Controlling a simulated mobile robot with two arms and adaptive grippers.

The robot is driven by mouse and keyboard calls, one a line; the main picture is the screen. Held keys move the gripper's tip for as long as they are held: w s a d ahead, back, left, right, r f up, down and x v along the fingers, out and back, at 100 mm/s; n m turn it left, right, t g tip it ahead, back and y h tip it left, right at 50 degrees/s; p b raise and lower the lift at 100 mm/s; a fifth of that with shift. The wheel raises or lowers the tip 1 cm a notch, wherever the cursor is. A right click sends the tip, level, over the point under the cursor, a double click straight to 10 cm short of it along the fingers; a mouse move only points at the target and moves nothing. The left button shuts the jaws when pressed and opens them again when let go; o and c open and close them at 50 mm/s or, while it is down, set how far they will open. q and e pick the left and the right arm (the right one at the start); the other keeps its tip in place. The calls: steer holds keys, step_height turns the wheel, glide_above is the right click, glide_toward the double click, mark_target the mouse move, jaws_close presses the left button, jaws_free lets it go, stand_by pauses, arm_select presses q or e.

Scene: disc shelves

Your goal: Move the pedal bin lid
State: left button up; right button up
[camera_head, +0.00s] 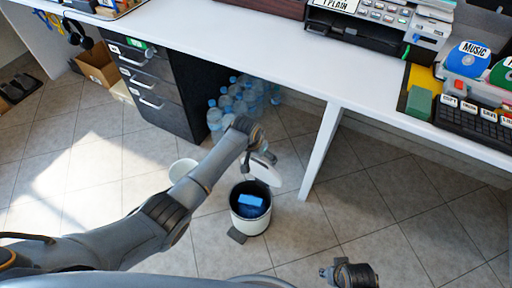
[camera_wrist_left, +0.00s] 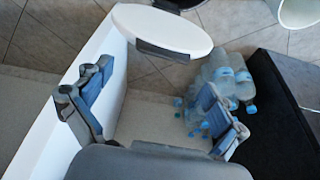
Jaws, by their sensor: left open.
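The pedal bin (camera_head: 250,224) stands on the tiled floor, white outside and dark inside, with a blue thing in it. Its white lid (camera_head: 264,173) is raised at the back of the bin, partly hidden by my left gripper. In the left wrist view the lid (camera_wrist_left: 165,29) is a white oval with a dark piece at its lower edge, beyond the fingers. My left gripper (camera_head: 260,155) is just above the lid; its fingers (camera_wrist_left: 155,105) are spread with nothing between them. My right gripper (camera_head: 350,274) is at the bottom edge, too cut off to judge.
A white desk leg (camera_head: 322,150) stands close right of the lid. Water bottles (camera_head: 232,103) and a black drawer unit (camera_head: 160,90) are behind. A small white bin (camera_head: 184,169) is to the left. Floor to the right is clear.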

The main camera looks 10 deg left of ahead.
arm_select(q)
steer(key=d+v, duration=0.1)
steer(key=v, duration=0.6)
steer(key=shift+a+r, duration=0.15)
steer(key=shift+a, duration=0.3)
steer(key=shift+s, duration=0.1)
steer(key=shift+c, duration=0.4)
